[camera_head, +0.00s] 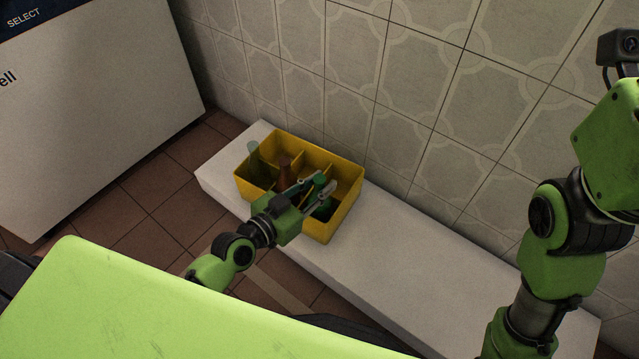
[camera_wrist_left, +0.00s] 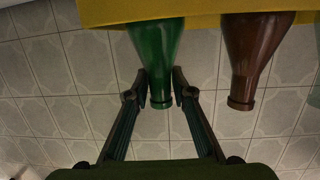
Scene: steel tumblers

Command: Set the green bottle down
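The green bottle (camera_head: 320,181) is upright in a right-hand compartment of the yellow crate (camera_head: 342,217); its base is hidden by the crate walls. My left gripper (camera_head: 321,186) reaches over the crate's near side with a finger on each side of the bottle's neck. In the left wrist view, the green bottle (camera_wrist_left: 155,50) appears neck-down, and the fingers of the left gripper (camera_wrist_left: 160,88) close in on its neck, touching or very nearly so. My right arm stands at the right of the head view; its gripper is out of frame.
A brown bottle (camera_head: 285,168) and a pale green bottle (camera_head: 253,153) stand in other compartments. The crate rests on a long white bench (camera_head: 400,265) against a tiled wall (camera_head: 420,90). The bench is clear to the crate's right. A white cabinet (camera_head: 95,100) stands at left.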

